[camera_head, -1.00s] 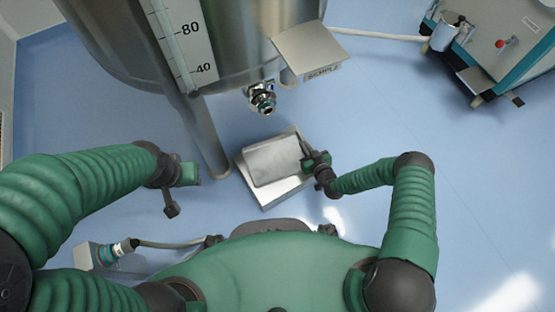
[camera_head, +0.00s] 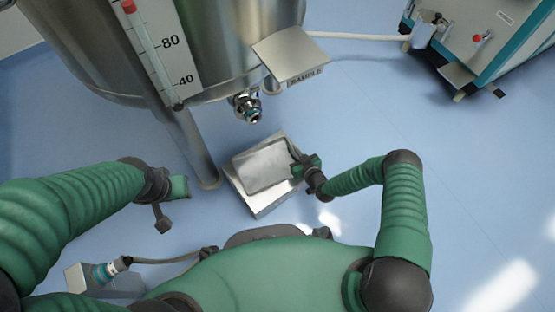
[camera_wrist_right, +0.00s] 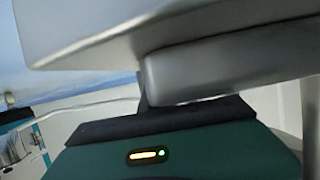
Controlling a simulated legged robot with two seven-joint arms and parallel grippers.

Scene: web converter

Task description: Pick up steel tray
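The steel tray (camera_head: 264,169) is a shallow grey rectangle in the middle of the head view. It lies at a slant over a bright metal box-like stand (camera_head: 262,207); whether they touch is unclear. My right gripper (camera_head: 300,166) is at the tray's right edge and appears shut on it, with a thin dark finger along the rim. In the right wrist view, grey metal that looks like the tray (camera_wrist_right: 150,30) fills the top, close above my gripper's green body. My left gripper (camera_head: 176,197) is empty, left of the tray; its finger gap is unclear.
A large steel tank (camera_head: 110,70) with a scale stands behind, its leg (camera_head: 195,155) close left of the tray. A valve (camera_head: 247,107) and a sample shelf (camera_head: 290,56) overhang behind it. A machine (camera_head: 490,45) stands at the back right. Blue floor to the right is clear.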

